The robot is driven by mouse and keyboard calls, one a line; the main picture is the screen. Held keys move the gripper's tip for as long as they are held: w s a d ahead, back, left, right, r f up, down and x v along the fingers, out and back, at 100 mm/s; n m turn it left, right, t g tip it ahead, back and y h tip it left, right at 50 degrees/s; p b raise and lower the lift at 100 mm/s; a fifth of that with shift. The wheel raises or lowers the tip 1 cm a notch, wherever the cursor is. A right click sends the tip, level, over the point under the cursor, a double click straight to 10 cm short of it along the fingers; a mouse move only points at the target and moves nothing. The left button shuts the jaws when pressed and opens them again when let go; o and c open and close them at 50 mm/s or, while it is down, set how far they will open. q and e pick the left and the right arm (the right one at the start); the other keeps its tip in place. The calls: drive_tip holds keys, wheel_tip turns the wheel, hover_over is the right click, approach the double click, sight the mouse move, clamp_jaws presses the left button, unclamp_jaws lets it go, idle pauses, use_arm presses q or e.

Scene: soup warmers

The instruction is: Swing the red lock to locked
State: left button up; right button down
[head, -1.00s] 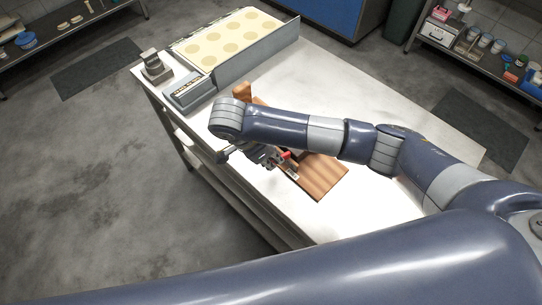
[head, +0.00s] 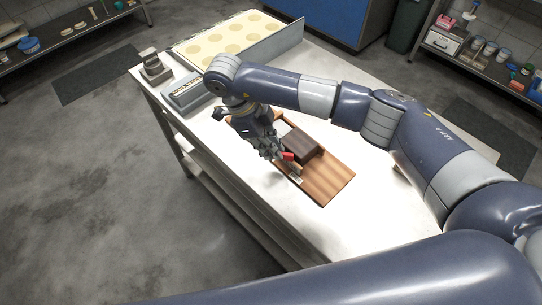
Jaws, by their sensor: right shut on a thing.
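The red lock (head: 288,156) is a small red piece at the near-left side of a wooden board (head: 325,183) on the white table. A dark brown block (head: 302,146) sits on the board just beyond the lock. My right gripper (head: 280,158) is at the red lock, its fingers closed there; the fingers cover part of the lock, so its exact angle is hard to tell. My left gripper is not in view; a large blue-grey arm link of mine crosses the bottom of the picture.
On the white table (head: 232,187), a grey device (head: 188,93) and a pale spotted tray with a grey side wall (head: 262,55) stand at the back left. A small grey object (head: 151,66) is at the far left corner. The table's front right is clear.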

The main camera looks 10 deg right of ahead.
drive_tip(key=shift+w+d+m+g+y+b, duration=0.15)
drive_tip(key=shift+w+m+g+b, duration=0.2)
drive_tip(key=shift+m, duration=0.35)
drive_tip(key=shift+w+d+m+g+y+b, duration=0.1)
drive_tip(key=shift+w+d+m+b, duration=0.1)
drive_tip(key=shift+m+b, duration=0.35)
drive_tip(key=shift+w+d+m+g+y+b, duration=0.15)
drive_tip(key=shift+w+m+g+b, duration=0.1)
drive_tip(key=shift+m, duration=0.6)
drive_tip(key=c, duration=1.7)
unclamp_jaws()
drive_tip(key=shift+v, duration=4)
drive_tip(key=shift+o, duration=0.3)
